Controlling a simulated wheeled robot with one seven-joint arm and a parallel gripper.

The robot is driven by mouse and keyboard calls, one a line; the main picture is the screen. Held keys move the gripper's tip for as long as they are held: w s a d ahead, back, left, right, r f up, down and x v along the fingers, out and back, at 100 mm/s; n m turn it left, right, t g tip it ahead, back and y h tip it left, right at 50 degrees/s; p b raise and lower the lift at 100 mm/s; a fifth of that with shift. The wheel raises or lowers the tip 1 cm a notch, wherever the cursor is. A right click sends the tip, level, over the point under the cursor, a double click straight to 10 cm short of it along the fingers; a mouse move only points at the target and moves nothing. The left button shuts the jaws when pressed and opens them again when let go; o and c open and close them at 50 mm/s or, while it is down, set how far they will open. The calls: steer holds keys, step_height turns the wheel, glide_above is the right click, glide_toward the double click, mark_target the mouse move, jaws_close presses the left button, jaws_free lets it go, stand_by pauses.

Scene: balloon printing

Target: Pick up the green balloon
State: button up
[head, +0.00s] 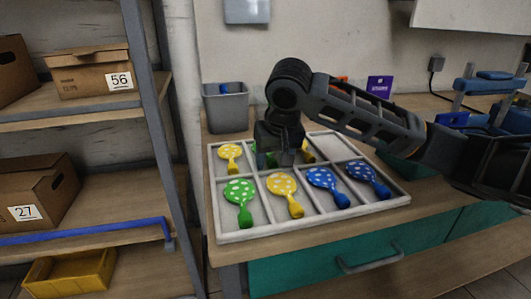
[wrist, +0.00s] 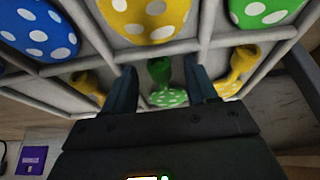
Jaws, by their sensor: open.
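A green balloon with white dots sits in a back-row compartment of the white tray (head: 233,236). In the wrist view this green balloon (wrist: 167,98) shows between the fingers of my gripper (wrist: 160,88), its neck pointing away from the gripper body. In the head view my gripper (head: 279,152) hangs over that compartment and mostly hides the balloon. The fingers are apart, one on either side; I cannot tell whether they touch it. A second green balloon (head: 239,193) lies in the front left compartment, also at the upper right of the wrist view (wrist: 265,10).
Yellow balloons (head: 229,152) (head: 283,185) and blue balloons (head: 325,179) (head: 364,174) lie in neighbouring compartments, split by raised tray dividers. A grey bin (head: 226,109) stands behind the tray. A shelf with cardboard boxes (head: 92,73) stands at the left.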

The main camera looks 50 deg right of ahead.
steer(key=shift+f, duration=0.2)
steer(key=c, duration=0.9)
steer(key=shift+r, duration=0.15)
